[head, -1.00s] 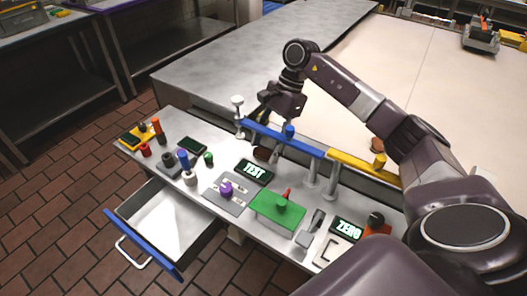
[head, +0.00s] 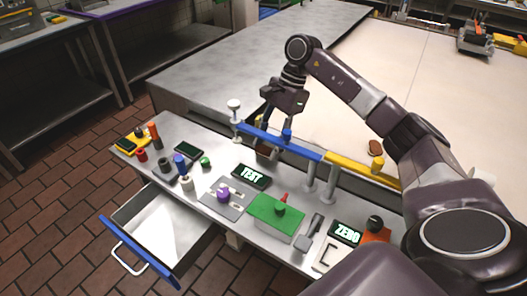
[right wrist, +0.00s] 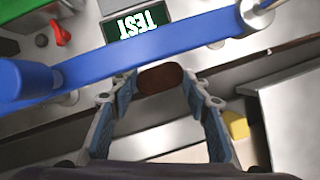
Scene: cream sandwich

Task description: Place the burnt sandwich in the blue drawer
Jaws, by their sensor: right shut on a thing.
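My right gripper (head: 267,138) is behind the blue bar, shut on a dark brown, burnt-looking sandwich (right wrist: 160,78). In the right wrist view the sandwich is a dark oval between the fingertips, close to the blue bar. In the head view the bar partly hides the sandwich and the fingertips. The blue-fronted drawer (head: 140,252) is pulled open at the lower left of the bench, and its visible inside is empty. My left gripper is not in view.
The blue bar (head: 290,143) on posts and a yellow bar (head: 360,168) stand along the bench's back edge. Another brown round piece (head: 376,148) lies behind the yellow bar. A green block (head: 274,218), a TEST display (head: 251,176) and small coloured parts crowd the bench top.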

